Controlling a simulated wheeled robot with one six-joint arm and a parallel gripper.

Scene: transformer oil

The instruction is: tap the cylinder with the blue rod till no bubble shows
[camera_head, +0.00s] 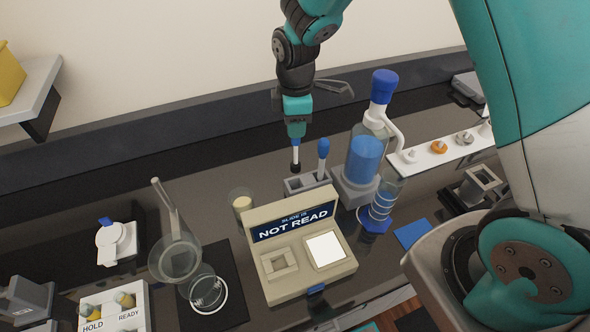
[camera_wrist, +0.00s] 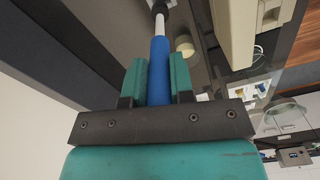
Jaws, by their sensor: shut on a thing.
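My gripper (camera_head: 296,132) is shut on the blue rod (camera_head: 296,145), which hangs upright with a pale shaft and dark tip. In the wrist view the rod's blue handle (camera_wrist: 160,65) sits between the two teal fingers (camera_wrist: 157,80). The tip is at a small grey holder (camera_head: 293,186); I cannot tell whether it touches it. The glass cylinder (camera_head: 384,203) stands to the right on a blue foot (camera_head: 374,222), apart from the rod. It has blue rings or liquid inside. Bubbles are too small to tell.
A blue-bulbed dropper (camera_head: 322,149) stands in the holder. A beige device reading NOT READ (camera_head: 290,230) is in front.

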